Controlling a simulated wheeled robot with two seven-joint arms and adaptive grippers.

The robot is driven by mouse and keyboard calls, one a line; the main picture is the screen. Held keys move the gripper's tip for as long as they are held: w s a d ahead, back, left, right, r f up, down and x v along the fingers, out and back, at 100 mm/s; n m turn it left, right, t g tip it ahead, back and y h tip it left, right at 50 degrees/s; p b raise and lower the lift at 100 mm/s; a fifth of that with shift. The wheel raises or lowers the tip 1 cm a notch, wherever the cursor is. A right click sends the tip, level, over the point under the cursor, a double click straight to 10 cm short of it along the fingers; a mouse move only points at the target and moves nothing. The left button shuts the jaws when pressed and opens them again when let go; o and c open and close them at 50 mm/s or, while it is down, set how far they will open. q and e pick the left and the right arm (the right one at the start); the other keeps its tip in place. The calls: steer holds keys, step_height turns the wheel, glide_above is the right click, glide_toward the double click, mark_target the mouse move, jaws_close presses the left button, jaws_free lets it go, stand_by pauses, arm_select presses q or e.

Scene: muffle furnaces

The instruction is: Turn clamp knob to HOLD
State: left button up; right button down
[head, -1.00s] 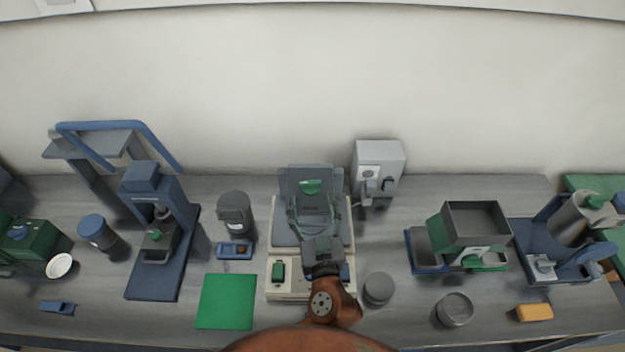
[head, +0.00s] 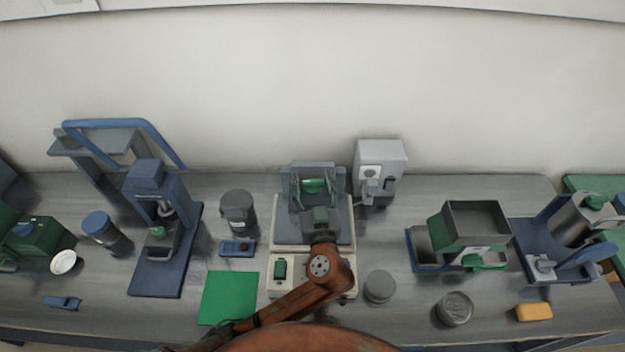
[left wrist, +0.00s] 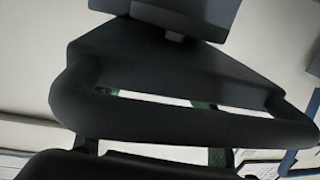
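The green clamp knob (head: 314,185) sits on the upright grey part of the centre machine (head: 348,225). My left gripper (head: 315,182) reaches up to it from the front. Its two fingers are spread, one on each side of the knob, with the knob between them. I cannot tell whether a finger touches it. The gripper body hides the middle of the machine below the knob. In the left wrist view, dark parts fill most of the picture, with green slivers behind them, and the knob cannot be made out. Knob markings are too small to read. My right gripper is not in view.
A grey box (head: 380,165) stands close to the right of the machine. A dark canister (head: 238,212) and a blue press (head: 158,215) are to the left. A green mat (head: 229,298) lies front left. A round grey lid (head: 380,286) sits front right.

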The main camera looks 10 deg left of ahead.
arm_select(q)
steer(key=c, duration=0.9)
steer(key=shift+c, duration=0.2)
